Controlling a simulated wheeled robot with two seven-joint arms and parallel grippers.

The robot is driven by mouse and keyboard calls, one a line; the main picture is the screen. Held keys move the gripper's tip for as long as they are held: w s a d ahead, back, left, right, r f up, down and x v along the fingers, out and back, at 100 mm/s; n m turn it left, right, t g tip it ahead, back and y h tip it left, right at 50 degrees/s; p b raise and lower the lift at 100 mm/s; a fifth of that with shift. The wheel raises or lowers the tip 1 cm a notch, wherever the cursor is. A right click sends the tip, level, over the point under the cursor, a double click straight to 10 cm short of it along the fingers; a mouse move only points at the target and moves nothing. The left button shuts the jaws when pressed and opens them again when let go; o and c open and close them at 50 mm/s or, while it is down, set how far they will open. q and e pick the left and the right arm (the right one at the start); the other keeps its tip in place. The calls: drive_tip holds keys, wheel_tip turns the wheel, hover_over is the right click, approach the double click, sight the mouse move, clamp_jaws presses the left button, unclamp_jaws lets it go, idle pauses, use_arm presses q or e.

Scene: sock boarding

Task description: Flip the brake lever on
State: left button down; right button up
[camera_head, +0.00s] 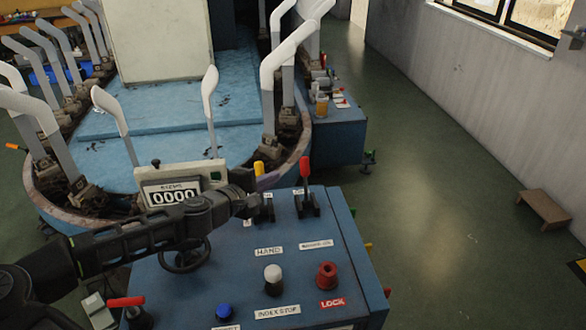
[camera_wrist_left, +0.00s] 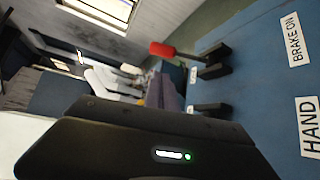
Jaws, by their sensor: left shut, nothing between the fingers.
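The brake lever (camera_head: 305,167) has a red handle on a black slotted base and stands upright at the back right of the blue control panel (camera_head: 190,285). The "BRAKE ON" label (camera_head: 316,244) is in front of it. In the left wrist view the red handle (camera_wrist_left: 163,49) and the label (camera_wrist_left: 293,38) also show. My left gripper (camera_head: 250,194) is shut and empty, left of the brake lever and apart from it, beside a yellow-handled lever (camera_head: 258,168). In the left wrist view my gripper's dark body fills the bottom. My right gripper is not in view.
A counter reading 0000 (camera_head: 173,194) stands behind my left arm. A white knob (camera_head: 273,277), a red lock knob (camera_head: 327,275) and a blue button (camera_head: 224,312) are on the panel front. The blue round machine with white sock forms (camera_head: 285,50) is behind. Open floor lies right.

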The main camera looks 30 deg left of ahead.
sight(305, 182)
use_arm(q)
drive_tip(key=x, duration=1)
drive_tip(key=shift+p, duration=0.4)
drive_tip(key=shift+f, duration=0.1)
